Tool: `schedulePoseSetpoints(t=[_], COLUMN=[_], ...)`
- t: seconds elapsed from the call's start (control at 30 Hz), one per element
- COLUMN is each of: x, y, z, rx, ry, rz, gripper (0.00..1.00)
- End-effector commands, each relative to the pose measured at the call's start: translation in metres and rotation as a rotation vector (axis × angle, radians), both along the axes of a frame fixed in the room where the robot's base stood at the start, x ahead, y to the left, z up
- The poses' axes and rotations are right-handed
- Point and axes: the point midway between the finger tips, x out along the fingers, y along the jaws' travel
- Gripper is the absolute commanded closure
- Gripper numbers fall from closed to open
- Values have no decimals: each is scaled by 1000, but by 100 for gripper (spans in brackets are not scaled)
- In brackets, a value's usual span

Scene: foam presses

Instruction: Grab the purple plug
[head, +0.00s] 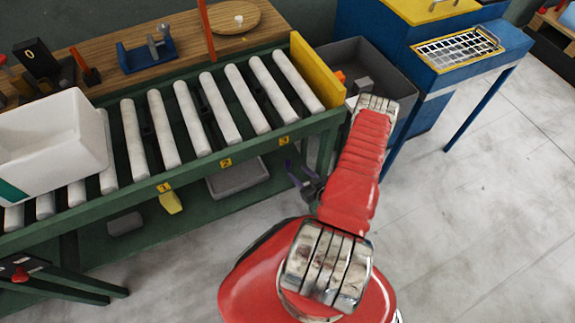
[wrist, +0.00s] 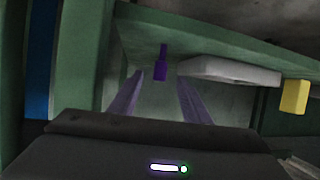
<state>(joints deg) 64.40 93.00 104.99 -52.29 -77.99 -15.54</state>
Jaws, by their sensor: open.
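The purple plug (wrist: 160,68) stands upright on the green lower shelf in the wrist view, in front of my gripper and roughly centred between its fingers. My gripper (wrist: 160,82) is open and empty, with one purple-tinted finger on each side and the plug a little beyond the tips. In the head view my gripper (head: 300,178) reaches in at the right end of the roller bench, at lower shelf level. A small purple patch shows by its tips there; I cannot tell whether it is the plug or a finger.
A grey tray (wrist: 232,72) lies on the shelf right of the plug, with a yellow block (wrist: 294,96) beyond. The green bench (head: 318,122) with rollers stands above the shelf, its legs near my arm. A dark grey bin (head: 395,70) stands behind my arm. Floor at right is clear.

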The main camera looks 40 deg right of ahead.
Motion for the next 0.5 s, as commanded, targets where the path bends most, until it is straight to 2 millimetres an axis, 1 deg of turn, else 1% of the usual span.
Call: schedulePoseSetpoints(t=[0.1,0.27,0.37,0.5], x=[14,30,34,35], y=[0,-3,-4,-4], z=[-6,-12,-14,-14], rx=[-1,-2,0,0], ry=[0,0,0,0], rz=[4,4,2,1], gripper=[57,57,57,57])
